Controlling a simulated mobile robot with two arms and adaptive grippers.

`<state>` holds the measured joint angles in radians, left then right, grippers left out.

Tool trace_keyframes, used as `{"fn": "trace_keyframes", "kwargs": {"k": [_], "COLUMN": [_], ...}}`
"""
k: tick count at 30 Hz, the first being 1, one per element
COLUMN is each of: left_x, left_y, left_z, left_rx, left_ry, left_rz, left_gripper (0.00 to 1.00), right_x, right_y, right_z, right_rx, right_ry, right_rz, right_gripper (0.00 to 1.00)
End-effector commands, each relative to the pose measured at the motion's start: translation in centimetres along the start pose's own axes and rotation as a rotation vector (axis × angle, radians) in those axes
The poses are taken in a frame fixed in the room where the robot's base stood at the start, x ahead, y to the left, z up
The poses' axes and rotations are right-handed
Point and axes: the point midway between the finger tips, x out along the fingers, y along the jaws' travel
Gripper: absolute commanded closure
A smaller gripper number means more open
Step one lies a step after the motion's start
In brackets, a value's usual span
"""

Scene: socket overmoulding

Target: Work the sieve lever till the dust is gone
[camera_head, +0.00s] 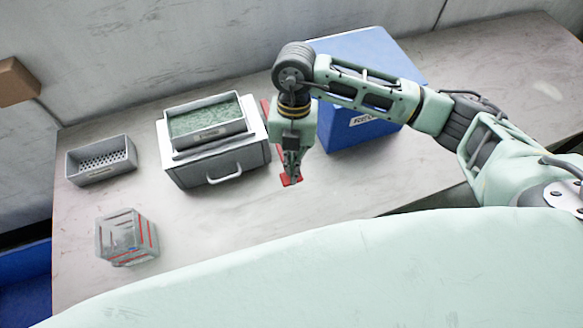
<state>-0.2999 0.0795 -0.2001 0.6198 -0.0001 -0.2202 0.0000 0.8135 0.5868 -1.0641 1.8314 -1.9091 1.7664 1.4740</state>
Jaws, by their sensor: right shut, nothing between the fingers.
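The sieve (214,160) is a white and grey box with a handle on its front. Its top tray (247,124) holds green granular material. A red lever (286,181) shows at the sieve's right side, partly hidden behind my right gripper. My right gripper (293,176) points down at the lever, with its fingers shut and nothing between them. I cannot tell whether the fingertips touch the lever. I cannot make out dust apart from the green material. My left gripper is not in view.
A grey perforated tray (128,146) stands left of the sieve. A clear-grey box with red edges (126,238) sits at the front left. A large blue bin (345,138) stands behind my right arm. The table (225,225) is bare in front of the sieve.

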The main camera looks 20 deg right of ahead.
Motion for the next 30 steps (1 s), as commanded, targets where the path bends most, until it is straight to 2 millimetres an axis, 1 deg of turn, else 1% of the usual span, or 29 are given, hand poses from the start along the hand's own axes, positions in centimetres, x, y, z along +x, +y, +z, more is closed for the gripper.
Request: {"fn": "trace_keyframes", "kwargs": {"k": [8, 16, 25, 28, 30], "left_x": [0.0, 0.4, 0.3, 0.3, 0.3], "left_y": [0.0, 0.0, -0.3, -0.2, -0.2], "left_z": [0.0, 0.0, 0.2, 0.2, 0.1], "left_rx": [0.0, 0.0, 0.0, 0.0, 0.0], "left_ry": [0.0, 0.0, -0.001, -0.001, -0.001], "left_rz": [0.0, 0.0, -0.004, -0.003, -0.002], "left_gripper": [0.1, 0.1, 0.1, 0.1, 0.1], "right_x": [0.1, -1.5, -1.8, -2.5, -3.5], "right_y": [-0.1, -0.1, 0.0, 0.0, 0.0], "right_z": [0.0, 2.6, 2.6, 2.7, 2.7], "right_rx": [0.0, 0.003, 0.0, 0.0, 0.001], "right_ry": [0.005, 0.002, 0.002, 0.0, -0.001], "right_rz": [-0.006, -0.003, -0.002, -0.001, 0.0], "right_gripper": [1.0, 1.0, 1.0, 1.0, 1.0]}}
